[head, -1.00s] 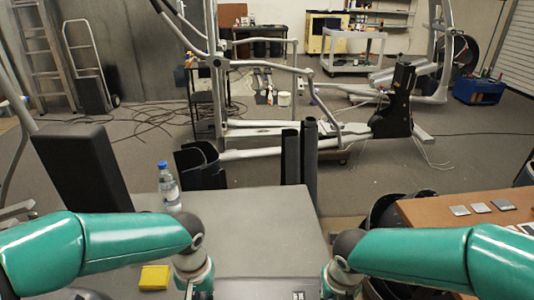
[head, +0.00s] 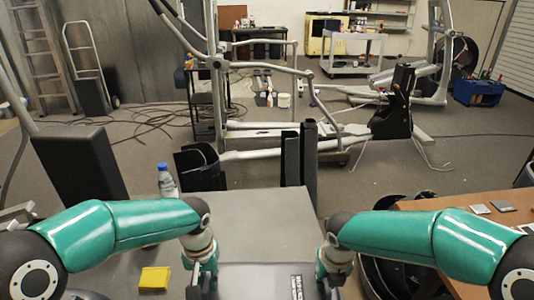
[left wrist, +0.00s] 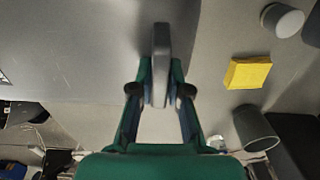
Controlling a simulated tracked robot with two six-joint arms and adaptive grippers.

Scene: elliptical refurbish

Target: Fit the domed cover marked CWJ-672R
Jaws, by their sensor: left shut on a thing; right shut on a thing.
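A grey panel-like piece (head: 255,283), seemingly the cover, spans between my two grippers at the bottom of the head view. The grey elliptical machine (head: 262,141) stands beyond the table.
The grey table (head: 262,215) ahead is mostly clear. A yellow block (head: 155,278) and a blue-capped bottle (head: 167,182) stand at its left. Dark upright posts (head: 309,160) rise behind it. A brown bench (head: 440,205) with grey plates (head: 478,209) is at right. Cables (head: 160,120) lie on the floor.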

